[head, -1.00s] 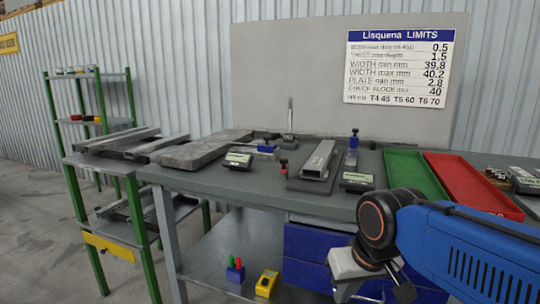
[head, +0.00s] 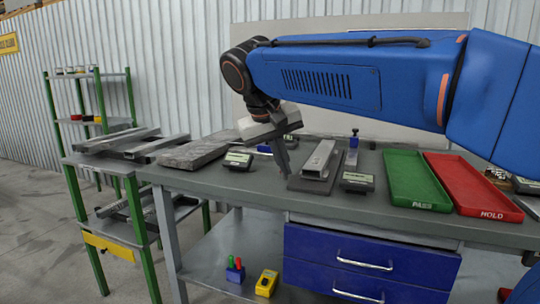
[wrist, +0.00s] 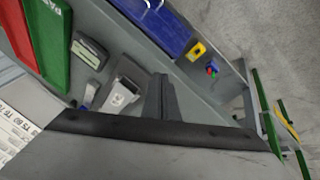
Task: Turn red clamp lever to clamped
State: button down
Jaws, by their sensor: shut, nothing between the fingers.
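My gripper (head: 283,172) points down over the middle of the bench, its fingers together and empty, just left of the dark plate (head: 296,184) bearing a grey metal channel (head: 320,158). In the wrist view the shut fingers (wrist: 162,78) show beside the channel's end (wrist: 121,96). The red clamp lever cannot be made out now. The small red part seen earlier left of the plate lies behind my gripper in the head view, and I cannot find it in the wrist view. Whether it is clamped cannot be told.
Digital readouts stand on the bench at left (head: 238,161) and right (head: 357,182) of the plate. A blue-topped post (head: 354,138) stands behind. A green tray (head: 416,178) and a red tray (head: 470,186) lie at right. Steel bars (head: 194,154) lie at left.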

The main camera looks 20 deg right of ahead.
jog(key=w+a+r+m+h, duration=0.2)
jog(key=w+a+r, duration=0.55)
jog(key=a, duration=0.25)
jog(key=w+d+f, duration=0.1)
jog(key=d+f, duration=0.6)
jog(key=d, duration=0.2)
jog(key=shift+w+f, duration=0.3)
jog(key=shift+f, duration=0.05)
